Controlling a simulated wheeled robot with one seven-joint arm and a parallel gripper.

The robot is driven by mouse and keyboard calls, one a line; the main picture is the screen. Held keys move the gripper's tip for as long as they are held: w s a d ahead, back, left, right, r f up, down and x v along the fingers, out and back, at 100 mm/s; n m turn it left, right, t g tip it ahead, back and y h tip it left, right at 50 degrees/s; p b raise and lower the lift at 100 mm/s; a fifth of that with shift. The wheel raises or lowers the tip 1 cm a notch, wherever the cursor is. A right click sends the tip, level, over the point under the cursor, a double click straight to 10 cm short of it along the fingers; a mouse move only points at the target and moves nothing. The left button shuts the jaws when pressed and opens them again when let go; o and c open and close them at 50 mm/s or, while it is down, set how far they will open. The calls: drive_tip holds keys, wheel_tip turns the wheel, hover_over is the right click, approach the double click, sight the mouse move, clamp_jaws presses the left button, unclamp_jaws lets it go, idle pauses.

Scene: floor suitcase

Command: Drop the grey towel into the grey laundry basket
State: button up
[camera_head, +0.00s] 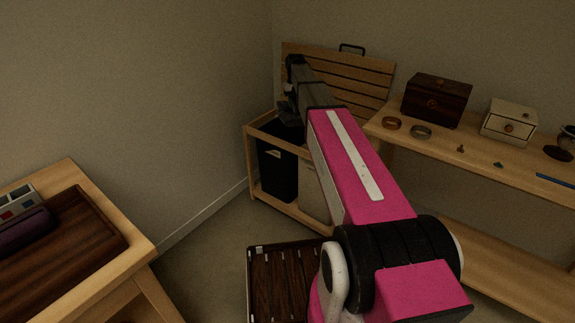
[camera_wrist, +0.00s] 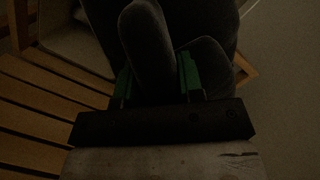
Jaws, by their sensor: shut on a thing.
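My gripper (camera_wrist: 157,76) has green fingers on both sides of a fold of the dark grey towel (camera_wrist: 150,42) and is shut on it. The towel bulges beyond the fingers in the wrist view. In the head view my gripper (camera_head: 290,92) is at the far end of my outstretched arm, above the laundry stand at the back corner. The dark grey laundry basket (camera_head: 277,172) hangs in the left half of that wooden stand. My arm hides part of its opening. The towel is too dark to make out clearly in the head view.
A light basket (camera_head: 314,192) is beside the dark one in the wooden stand (camera_head: 251,150). A slatted wooden lid (camera_head: 365,78) stands raised behind. A shelf (camera_head: 445,148) with boxes is at right. A table (camera_head: 143,248) with a dark case is at left.

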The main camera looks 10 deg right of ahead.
drive_tip(key=w+d+f, duration=0.1)
drive_tip(key=w+f, duration=0.3)
drive_tip(key=w, duration=0.6)
drive_tip(key=w+f, duration=0.4)
drive_tip(key=w, duration=0.6)
wheel_tip(320, 180, down, 6)
drive_tip(key=shift+s, duration=0.15)
drive_tip(key=o, duration=1.1)
drive_tip(key=shift+f, duration=0.1)
wheel_tip(320, 180, up, 11)
drive_tip(key=w, duration=0.1)
drive_tip(key=shift+w+f, duration=0.15)
drive_tip(key=shift+w, duration=0.15)
drive_tip(key=shift+s, duration=0.1)
